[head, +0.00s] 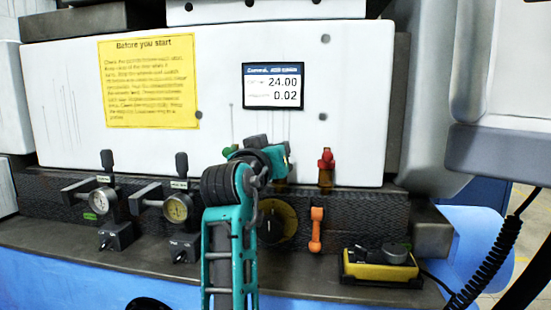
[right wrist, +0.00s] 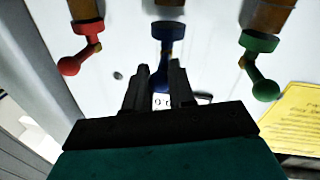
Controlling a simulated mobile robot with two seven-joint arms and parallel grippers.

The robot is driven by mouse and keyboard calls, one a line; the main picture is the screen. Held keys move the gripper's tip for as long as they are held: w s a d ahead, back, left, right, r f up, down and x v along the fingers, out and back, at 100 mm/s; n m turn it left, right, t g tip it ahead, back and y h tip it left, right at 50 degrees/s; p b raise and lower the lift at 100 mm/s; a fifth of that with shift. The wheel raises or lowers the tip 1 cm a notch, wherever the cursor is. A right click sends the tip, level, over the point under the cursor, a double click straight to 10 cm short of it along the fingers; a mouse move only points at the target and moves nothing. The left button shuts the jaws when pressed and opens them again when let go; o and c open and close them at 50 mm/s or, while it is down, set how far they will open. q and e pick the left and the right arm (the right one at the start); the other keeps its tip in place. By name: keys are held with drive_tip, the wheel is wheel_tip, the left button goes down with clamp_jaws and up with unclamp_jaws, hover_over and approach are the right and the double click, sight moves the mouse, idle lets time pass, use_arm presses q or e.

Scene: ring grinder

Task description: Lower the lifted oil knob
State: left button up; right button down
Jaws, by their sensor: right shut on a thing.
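My right arm rises through the middle of the head view, and its gripper (head: 265,150) is at the lower edge of the white machine panel. In the right wrist view, the gripper (right wrist: 160,72) has its dark fingers on either side of the lever of a blue knob (right wrist: 167,31), shut on it. A red knob (right wrist: 78,58) hangs to the left in that view and a green knob (right wrist: 260,65) to the right. The red knob also shows in the head view (head: 326,160). The arm hides the blue knob there. No oil label is readable. My left gripper is not in view.
Two dial gauges (head: 178,208) stand on the ledge to the left. An orange lever (head: 316,230) and a yellow box (head: 380,266) are to the right. A small display (head: 273,86) and a yellow notice (head: 150,80) are on the panel.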

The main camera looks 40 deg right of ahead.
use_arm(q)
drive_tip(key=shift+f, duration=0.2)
use_arm(e)
drive_tip(key=c, duration=1)
unclamp_jaws()
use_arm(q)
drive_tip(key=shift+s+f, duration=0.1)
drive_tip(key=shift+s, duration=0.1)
use_arm(e)
drive_tip(key=shift+s+a, duration=0.2)
drive_tip(key=shift+a, duration=0.25)
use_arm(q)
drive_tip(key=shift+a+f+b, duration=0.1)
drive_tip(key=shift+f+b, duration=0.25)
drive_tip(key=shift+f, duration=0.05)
use_arm(e)
drive_tip(key=v, duration=1.2)
drive_tip(key=shift+d, duration=0.1)
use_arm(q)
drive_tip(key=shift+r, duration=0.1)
